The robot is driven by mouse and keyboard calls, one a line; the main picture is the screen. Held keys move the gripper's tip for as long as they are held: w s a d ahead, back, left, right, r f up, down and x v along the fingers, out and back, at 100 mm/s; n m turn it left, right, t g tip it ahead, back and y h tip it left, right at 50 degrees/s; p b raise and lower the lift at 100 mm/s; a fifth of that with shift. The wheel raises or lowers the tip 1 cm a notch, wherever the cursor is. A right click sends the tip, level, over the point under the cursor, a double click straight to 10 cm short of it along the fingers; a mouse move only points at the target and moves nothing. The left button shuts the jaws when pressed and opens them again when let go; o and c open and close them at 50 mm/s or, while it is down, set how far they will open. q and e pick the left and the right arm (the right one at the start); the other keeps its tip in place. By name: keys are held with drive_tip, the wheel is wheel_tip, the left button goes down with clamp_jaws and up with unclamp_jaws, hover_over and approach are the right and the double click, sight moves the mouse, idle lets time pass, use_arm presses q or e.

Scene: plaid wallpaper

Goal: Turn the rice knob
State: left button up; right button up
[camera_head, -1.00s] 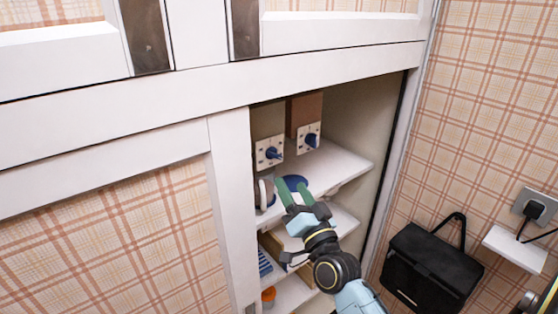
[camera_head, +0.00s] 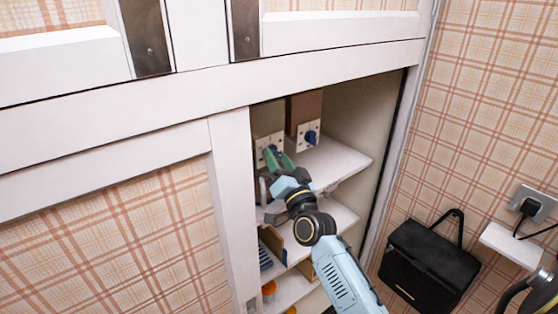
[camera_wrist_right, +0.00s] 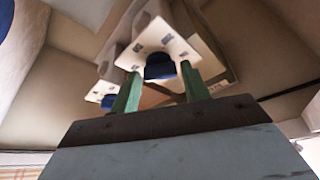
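Two boxes with white dial plates stand on the upper shelf of the open cupboard. Each plate has a blue knob. The right knob (camera_head: 310,137) is in clear view; the left plate (camera_head: 262,146) is partly hidden by my right gripper (camera_head: 277,156). No rice label is readable. In the right wrist view, the green fingers of the right gripper (camera_wrist_right: 160,78) stand apart, with one blue knob (camera_wrist_right: 158,64) showing between their tips. Contact cannot be told. The second blue knob (camera_wrist_right: 108,102) shows beyond the left finger. My left gripper is not in view.
The upper shelf (camera_head: 342,163) has free room on its right. Lower shelves hold small items, including an orange one (camera_head: 269,288). The white cupboard frame (camera_head: 234,200) borders the opening on the left. A black bag (camera_head: 432,265) hangs on the right wall, near a socket.

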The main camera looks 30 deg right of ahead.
drive_tip(key=c, duration=0.6)
